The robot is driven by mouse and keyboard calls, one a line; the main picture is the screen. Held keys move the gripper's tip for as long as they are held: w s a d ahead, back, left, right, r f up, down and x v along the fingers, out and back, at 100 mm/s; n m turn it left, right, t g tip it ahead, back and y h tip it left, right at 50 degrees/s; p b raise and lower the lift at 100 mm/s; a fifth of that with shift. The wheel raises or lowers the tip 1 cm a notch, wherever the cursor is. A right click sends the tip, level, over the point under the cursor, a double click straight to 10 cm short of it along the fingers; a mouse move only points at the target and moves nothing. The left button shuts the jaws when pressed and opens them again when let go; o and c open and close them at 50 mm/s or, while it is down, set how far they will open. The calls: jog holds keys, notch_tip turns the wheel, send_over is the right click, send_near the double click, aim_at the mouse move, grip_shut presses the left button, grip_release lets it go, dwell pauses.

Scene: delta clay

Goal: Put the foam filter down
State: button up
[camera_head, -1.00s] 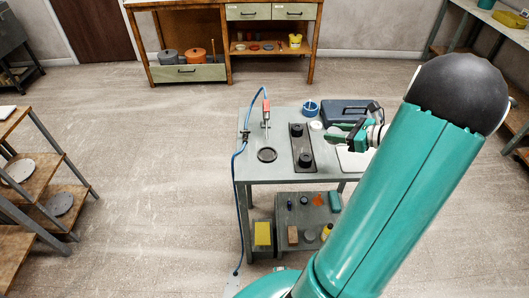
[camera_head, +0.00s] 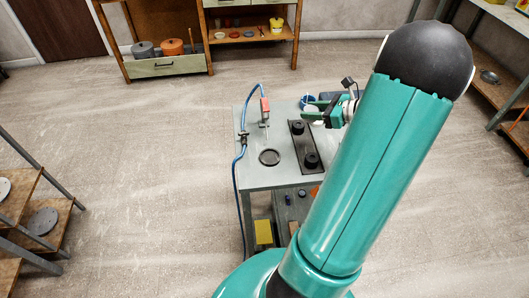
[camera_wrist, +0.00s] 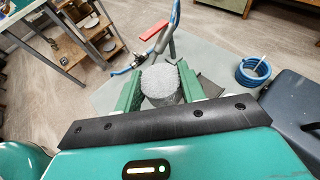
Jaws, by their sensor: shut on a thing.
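The foam filter (camera_wrist: 161,78) is a light grey, fuzzy, short cylinder in the wrist view. My gripper (camera_wrist: 160,88) has a green finger on each side of it and is shut on it. In the head view my gripper (camera_head: 314,110) is over the back right part of the grey workbench (camera_head: 250,178), right of the black plate.
A black round dish (camera_head: 269,157) lies at the bench's front left. A black plate (camera_head: 304,147) carries two black knobs. A red tool (camera_head: 265,107) on a blue hose stands behind the dish. A blue coil (camera_wrist: 252,71) and dark case (camera_wrist: 292,104) are to the right.

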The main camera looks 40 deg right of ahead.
jog(key=w+a+f, duration=0.2)
jog(key=a+f, duration=0.2)
jog(key=a, duration=0.3)
send_over(272, 158)
jog(key=f, duration=0.3)
jog(key=d+f, duration=0.1)
jog(key=shift+s+f, duration=0.2)
jog(key=shift+s, duration=0.05)
jog(key=shift+w+a+f, duration=0.2)
jog(key=shift+a+f, duration=0.25)
jog(key=shift+f, duration=0.15)
jog(key=shift+w+a+f, duration=0.1)
jog(key=shift+f, duration=1.55)
jog(key=o, duration=0.9)
jog(key=shift+f, duration=0.1)
jog(key=shift+o, duration=0.2)
